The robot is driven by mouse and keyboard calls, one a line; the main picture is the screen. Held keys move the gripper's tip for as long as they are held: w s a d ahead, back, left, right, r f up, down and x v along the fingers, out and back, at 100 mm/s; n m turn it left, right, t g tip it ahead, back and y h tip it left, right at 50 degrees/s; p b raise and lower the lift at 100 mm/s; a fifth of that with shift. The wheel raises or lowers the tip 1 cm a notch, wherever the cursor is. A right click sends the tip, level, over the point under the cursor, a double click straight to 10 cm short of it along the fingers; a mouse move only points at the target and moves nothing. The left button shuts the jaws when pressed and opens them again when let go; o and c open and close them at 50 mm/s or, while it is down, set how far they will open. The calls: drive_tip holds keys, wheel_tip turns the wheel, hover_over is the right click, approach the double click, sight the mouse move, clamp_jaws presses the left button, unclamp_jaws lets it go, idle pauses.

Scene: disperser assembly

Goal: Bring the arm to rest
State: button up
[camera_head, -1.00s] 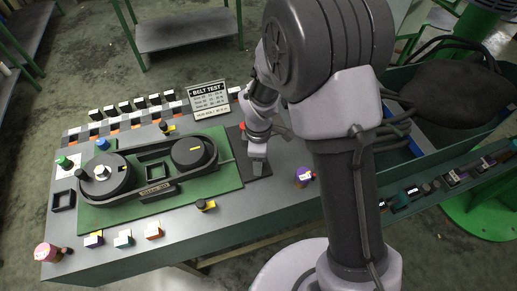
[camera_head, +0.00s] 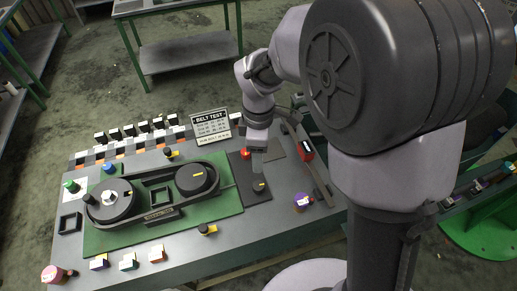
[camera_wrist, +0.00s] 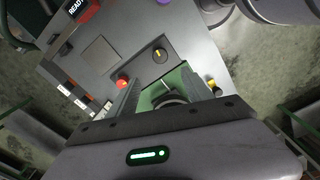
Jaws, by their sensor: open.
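My arm crosses the right half of the head view, and its wrist reaches over the right part of the bench. My gripper (camera_head: 257,165) points down near the dark plate with a black knob (camera_head: 260,186) that has a yellow mark. In the wrist view my gripper (camera_wrist: 160,92) shows its two fingers spread apart with nothing held between them. Beyond the fingers the knob (camera_wrist: 159,55) and a red button (camera_wrist: 123,82) show on the bench panel. The fingertips appear above the surface; the exact height cannot be told.
The green board (camera_head: 105,240) with two black pulleys lies to the left. A Belt Test sign (camera_head: 211,124) and rows of small blocks stand behind. Several small blocks line the front left.

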drive_tip(key=s+d+m+t+y+b, duration=0.1)
drive_tip(key=s+d+m+t+b, duration=0.2)
drive_tip(key=s+m+b, duration=0.4)
drive_tip(key=s+d+m+t+y+b, duration=0.1)
drive_tip(key=s+d+m+b, duration=0.4)
drive_tip(key=m, duration=0.9)
drive_tip(key=s+t+b, duration=0.1)
drive_tip(key=s+b, duration=0.2)
drive_tip(key=s, duration=0.2)
drive_tip(key=shift+r+t, duration=0.25)
drive_tip(key=shift+t, duration=0.15)
